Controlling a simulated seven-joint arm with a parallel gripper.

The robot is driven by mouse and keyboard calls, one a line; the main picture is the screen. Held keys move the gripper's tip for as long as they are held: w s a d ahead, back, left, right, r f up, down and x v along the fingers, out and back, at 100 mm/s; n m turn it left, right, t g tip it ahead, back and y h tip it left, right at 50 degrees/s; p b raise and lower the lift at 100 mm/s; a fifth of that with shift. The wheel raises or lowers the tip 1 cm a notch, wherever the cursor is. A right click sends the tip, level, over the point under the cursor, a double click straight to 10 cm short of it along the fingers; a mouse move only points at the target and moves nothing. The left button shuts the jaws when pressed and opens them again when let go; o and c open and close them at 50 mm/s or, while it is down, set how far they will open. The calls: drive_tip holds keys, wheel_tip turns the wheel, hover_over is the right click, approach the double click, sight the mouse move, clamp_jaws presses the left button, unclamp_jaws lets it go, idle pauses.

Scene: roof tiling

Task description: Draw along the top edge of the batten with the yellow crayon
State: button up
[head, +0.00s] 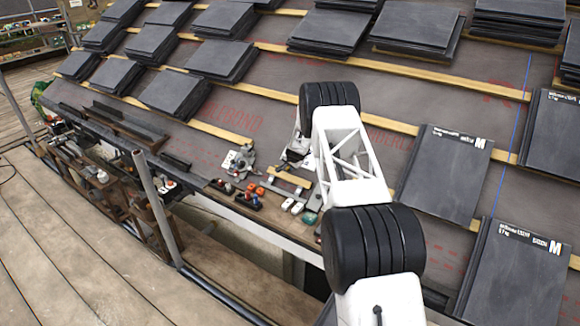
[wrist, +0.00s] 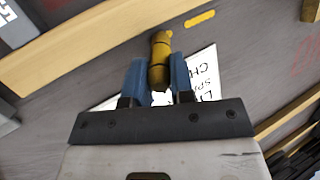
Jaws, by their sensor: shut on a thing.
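The yellow crayon (wrist: 160,58) is upright in the wrist view between the two blue fingers of my gripper (wrist: 159,80), which is shut on it. A pale wooden batten (wrist: 85,45) runs diagonally across the upper left of the wrist view, to the left of the crayon tip. I cannot tell whether the crayon touches any surface. A short yellow strip (wrist: 200,18) shows on the grey underlay (wrist: 235,30), up and right of the crayon; I cannot tell if it is a mark or an object. In the head view my arm hides the crayon.
A white card with black lettering (wrist: 205,75) lies behind the fingers. Dark tiles in stacks (head: 330,30) and labelled tiles (head: 445,172) lie on the roof. Small coloured items (head: 250,195) sit along the eave. A blue line (head: 515,120) runs down the underlay at right.

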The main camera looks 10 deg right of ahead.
drive_tip(key=shift+s+d+f, duration=0.1)
drive_tip(key=shift+s+d, duration=0.05)
drive_tip(key=shift+s+d, duration=0.25)
drive_tip(key=shift+s+d, duration=0.45)
idle(1.1)
drive_tip(key=shift+s+d+r, duration=0.1)
drive_tip(key=shift+r, duration=0.1)
drive_tip(key=shift+s+d, duration=0.15)
drive_tip(key=shift+s+d, duration=0.5)
idle(0.9)
drive_tip(key=shift+s+d, duration=0.2)
drive_tip(key=shift+d, duration=0.05)
drive_tip(key=shift+s+d, duration=0.55)
drive_tip(key=shift+s, duration=0.05)
idle(1.0)
drive_tip(key=shift+s+d+f, duration=0.1)
drive_tip(key=shift+s+d, duration=0.1)
drive_tip(key=shift+d, duration=0.05)
